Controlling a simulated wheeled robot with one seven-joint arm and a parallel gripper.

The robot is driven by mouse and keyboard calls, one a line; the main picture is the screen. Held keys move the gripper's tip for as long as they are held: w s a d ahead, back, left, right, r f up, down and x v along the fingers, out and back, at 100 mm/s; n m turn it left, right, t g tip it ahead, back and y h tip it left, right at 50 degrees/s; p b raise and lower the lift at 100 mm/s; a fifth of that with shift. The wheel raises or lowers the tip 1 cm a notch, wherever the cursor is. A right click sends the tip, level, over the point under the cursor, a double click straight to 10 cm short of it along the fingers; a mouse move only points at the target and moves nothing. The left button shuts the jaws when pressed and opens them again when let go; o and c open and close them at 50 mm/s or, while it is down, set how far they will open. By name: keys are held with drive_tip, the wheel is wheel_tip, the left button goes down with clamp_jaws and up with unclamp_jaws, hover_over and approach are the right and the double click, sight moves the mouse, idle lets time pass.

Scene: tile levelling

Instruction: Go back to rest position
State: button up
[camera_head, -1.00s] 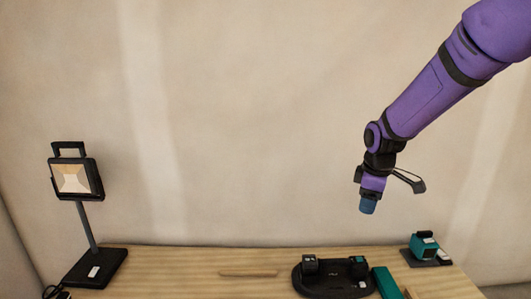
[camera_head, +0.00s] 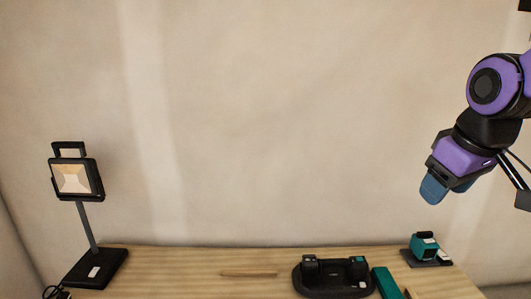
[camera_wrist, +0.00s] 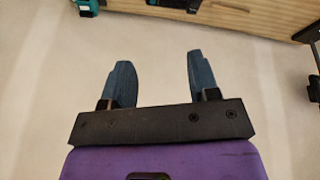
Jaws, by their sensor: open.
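My gripper (camera_head: 447,187) is at the right of the head view, raised above the right end of the wooden table (camera_head: 190,264). Its blue fingers point down and to the left. In the wrist view my gripper (camera_wrist: 157,78) shows two blue fingers spread apart with nothing between them. My purple arm comes in from the right edge of the head view.
On the table are a work lamp (camera_head: 77,180), a black charger-like base (camera_head: 330,279), a teal box (camera_head: 385,283), a teal and black device (camera_head: 424,246) and a thin wooden strip (camera_head: 248,274). The air left of my gripper is free, before a plain wall.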

drive_tip(key=s+m+t, duration=0.1)
drive_tip(key=s+m, duration=0.2)
drive_tip(key=s, duration=0.6)
drive_tip(key=shift+s+d+r+m, duration=0.3)
drive_tip(key=shift+s+r+m, duration=0.05)
drive_tip(key=shift+r+m, duration=0.05)
